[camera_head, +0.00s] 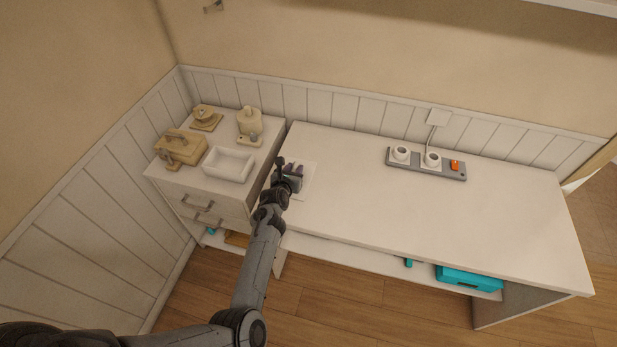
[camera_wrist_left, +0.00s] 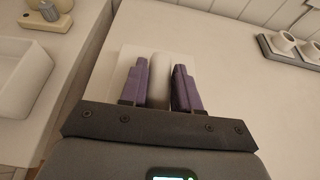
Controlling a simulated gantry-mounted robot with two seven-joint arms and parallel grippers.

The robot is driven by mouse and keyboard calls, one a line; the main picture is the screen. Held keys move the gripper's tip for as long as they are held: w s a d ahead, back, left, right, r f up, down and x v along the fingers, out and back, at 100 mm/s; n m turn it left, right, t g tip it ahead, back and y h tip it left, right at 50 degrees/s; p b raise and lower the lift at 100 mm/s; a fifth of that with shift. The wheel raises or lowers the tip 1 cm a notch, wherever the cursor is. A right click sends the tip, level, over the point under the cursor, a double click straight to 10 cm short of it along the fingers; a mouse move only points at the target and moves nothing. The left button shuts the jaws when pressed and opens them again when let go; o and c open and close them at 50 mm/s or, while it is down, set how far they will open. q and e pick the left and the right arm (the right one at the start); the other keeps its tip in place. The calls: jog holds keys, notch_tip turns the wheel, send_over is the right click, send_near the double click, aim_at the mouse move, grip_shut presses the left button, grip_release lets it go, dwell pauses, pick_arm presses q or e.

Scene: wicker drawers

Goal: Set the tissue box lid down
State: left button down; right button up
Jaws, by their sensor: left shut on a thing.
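My left gripper (camera_head: 290,170) is over the left end of the white desk. Its purple fingers (camera_wrist_left: 160,88) are shut on the raised, rounded handle of the white tissue box lid (camera_wrist_left: 121,72). The lid's flat plate shows past the gripper in the head view (camera_head: 308,178), low over the desk top or on it; I cannot tell whether it touches. A white open box (camera_head: 229,164), seemingly the tissue box, stands on the drawer unit left of the gripper. It also shows at the left of the wrist view (camera_wrist_left: 22,70). My right gripper is not in view.
The desk's middle and front are clear.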

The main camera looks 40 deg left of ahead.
pick_arm(q)
jog(key=shift+f+b, duration=0.4)
jog(key=shift+f, duration=1.9)
jog(key=shift+f, duration=0.15)
jog(key=c, duration=0.8)
grip_release()
